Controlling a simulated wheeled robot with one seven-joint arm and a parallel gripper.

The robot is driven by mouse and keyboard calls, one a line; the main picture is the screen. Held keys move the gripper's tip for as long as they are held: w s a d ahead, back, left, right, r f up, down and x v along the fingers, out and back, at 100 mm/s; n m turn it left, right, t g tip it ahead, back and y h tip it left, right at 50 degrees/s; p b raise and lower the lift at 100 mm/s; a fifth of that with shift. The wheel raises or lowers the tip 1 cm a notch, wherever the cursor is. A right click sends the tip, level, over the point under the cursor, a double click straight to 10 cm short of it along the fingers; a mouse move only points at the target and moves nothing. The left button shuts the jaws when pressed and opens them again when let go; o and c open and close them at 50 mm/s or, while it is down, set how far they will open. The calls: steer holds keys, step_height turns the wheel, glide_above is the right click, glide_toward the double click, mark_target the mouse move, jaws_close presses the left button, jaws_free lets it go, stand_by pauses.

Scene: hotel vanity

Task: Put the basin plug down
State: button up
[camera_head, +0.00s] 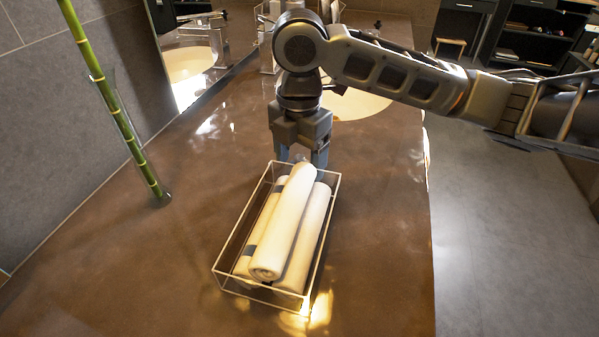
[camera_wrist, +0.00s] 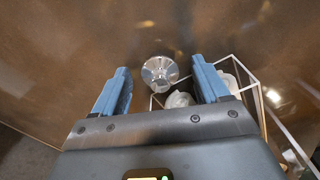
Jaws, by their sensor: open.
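The basin plug (camera_wrist: 160,72) is a small, shiny metal piece with a round, flared shape. In the wrist view it shows between and just beyond my fingertips, seemingly on the brown countertop beside the wire basket, with no finger visibly touching it. My gripper (camera_head: 302,155) points down behind the far end of the basket in the head view. Its two blue fingers are spread apart, and it holds nothing. In the head view the plug is hidden behind the gripper and towels.
The wire basket (camera_head: 226,286) holds rolled white towels (camera_head: 287,222) close to my gripper. A green bamboo stalk (camera_head: 118,112) in a clear vase stands at left. A basin (camera_head: 357,104) lies behind my arm. The countertop (camera_head: 385,255) is clear right of the basket, up to its right edge.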

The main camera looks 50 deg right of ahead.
mark_target(299, 156)
steer(key=c, duration=1.2)
steer(key=shift+r, duration=0.1)
steer(key=shift+c, duration=0.2)
steer(key=shift+r, duration=0.65)
step_height(299, 156, up, 2)
steer(key=shift+r, duration=0.25)
steer(key=s+d+r, duration=0.7)
steer(key=s+d, duration=0.1)
steer(key=shift+s, duration=0.25)
